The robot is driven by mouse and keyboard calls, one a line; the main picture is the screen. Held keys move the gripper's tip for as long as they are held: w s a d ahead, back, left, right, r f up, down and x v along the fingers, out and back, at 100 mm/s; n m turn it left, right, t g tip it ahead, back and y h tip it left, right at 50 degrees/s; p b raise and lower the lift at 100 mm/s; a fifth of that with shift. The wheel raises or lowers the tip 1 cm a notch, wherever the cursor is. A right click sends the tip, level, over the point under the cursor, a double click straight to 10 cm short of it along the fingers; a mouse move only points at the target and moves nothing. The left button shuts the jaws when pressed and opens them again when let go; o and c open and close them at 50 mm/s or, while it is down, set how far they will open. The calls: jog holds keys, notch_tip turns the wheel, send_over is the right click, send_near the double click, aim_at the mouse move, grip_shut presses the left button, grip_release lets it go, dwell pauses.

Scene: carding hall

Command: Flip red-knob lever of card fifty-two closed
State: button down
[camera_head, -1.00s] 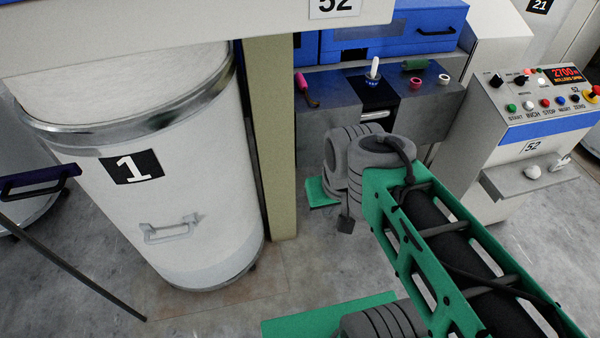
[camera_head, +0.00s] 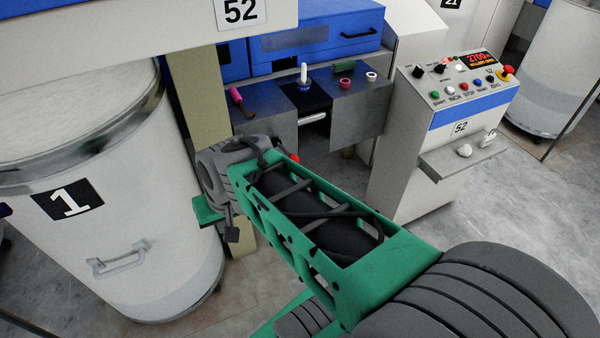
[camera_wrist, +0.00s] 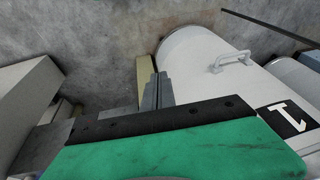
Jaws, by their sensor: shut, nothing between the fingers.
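Card fifty-two (camera_head: 320,45) is the blue and grey machine at the back in the head view, under a beam with a "52" plate (camera_head: 240,12). A small red knob (camera_head: 294,158) shows just past my green arm link, below the machine's grey front. The rest of its lever is hidden behind my arm. My gripper (camera_wrist: 157,90) shows in the wrist view with its grey fingers together and nothing between them. It points towards the floor and the white drum, apart from both as far as I can tell. The red knob is not visible in the wrist view.
A white drum marked 1 (camera_head: 110,230) stands at the left beside a beige post (camera_head: 200,105). A control console (camera_head: 440,125) marked 52, with buttons and a small shelf (camera_head: 465,155), stands at the right. Spools and a pink-handled tool (camera_head: 236,95) lie on the grey ledge.

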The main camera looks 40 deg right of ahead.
jog(key=w+d+f+m+t+y+b, duration=0.1)
jog(key=w+d+f+m+t+b, duration=0.2)
jog(key=d+f+m, duration=0.5)
jog(key=w+d+f+m+t+y+b, duration=0.1)
jog(key=w+d+f+m+t, duration=0.2)
jog(key=w+d+f+m, duration=0.55)
jog(key=s+d+m+t+h, duration=0.2)
jog(key=s+d+m+h, duration=0.1)
jog(key=s+d+m, duration=0.2)
jog(key=s+d+f+m+t+h+b, duration=0.1)
jog(key=s+d+m, duration=0.4)
jog(key=d+m, duration=0.5)
jog(key=m+t+h, duration=0.1)
jog(key=m+h, duration=0.1)
jog(key=m, duration=0.1)
jog(key=shift+s+d+f+t, duration=0.2)
jog(key=shift+d+t, duration=0.1)
jog(key=shift+t, duration=0.1)
jog(key=shift+w, duration=0.1)
jog(key=w+d, duration=0.2)
jog(key=w, duration=0.9)
jog(key=shift+w+r, duration=0.15)
jog(key=shift+r, duration=0.2)
